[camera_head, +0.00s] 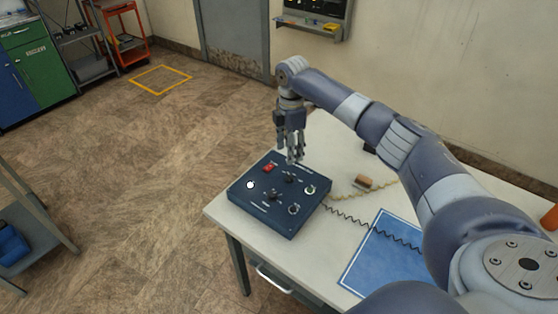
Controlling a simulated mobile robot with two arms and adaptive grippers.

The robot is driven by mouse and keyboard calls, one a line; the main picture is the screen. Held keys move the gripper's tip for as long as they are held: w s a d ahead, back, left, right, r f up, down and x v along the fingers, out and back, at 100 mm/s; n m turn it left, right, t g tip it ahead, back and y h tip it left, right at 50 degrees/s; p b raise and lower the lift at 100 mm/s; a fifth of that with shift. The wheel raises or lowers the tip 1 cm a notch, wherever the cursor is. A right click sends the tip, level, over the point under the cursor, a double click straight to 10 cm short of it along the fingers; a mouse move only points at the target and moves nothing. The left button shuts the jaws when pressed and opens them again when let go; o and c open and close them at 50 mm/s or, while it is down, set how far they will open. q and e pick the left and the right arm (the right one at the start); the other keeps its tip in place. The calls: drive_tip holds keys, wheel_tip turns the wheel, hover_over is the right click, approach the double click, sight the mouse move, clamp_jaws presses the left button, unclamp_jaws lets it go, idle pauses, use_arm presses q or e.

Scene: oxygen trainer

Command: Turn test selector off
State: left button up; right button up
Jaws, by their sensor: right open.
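The oxygen trainer is a dark blue box (262,213) with a control panel on top, lying on the white table (229,222) near its left end. The panel carries a red switch (268,169), a white round button or lamp (250,185), a black knob (272,194) and several other dials. The labels are too small to read, so I cannot tell which control is the test selector. My right gripper (294,158) points down, open and empty, over the back part of the panel near a dark knob (289,179). I cannot tell if it touches. My left gripper is not in view.
A coiled black cord (345,215) runs from the box towards a blue mat (380,257) on the right. A small brown block (363,181) lies behind the cord. My right arm spans the table's right side. Floor is open to the left.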

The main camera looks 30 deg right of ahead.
drive_tip(key=p, duration=0.2)
hover_over(289, 175)
drive_tip(key=f, duration=0.6)
drive_tip(key=shift+s+d+f, duration=0.1)
drive_tip(key=shift+s, duration=0.1)
drive_tip(key=f, duration=0.2)
drive_tip(key=shift+w+f, duration=0.2)
drive_tip(key=shift+f, duration=0.85)
drive_tip(key=shift+c, duration=0.5)
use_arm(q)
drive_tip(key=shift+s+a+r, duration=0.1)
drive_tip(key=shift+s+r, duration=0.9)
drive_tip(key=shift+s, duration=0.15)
use_arm(e)
drive_tip(key=c, duration=1)
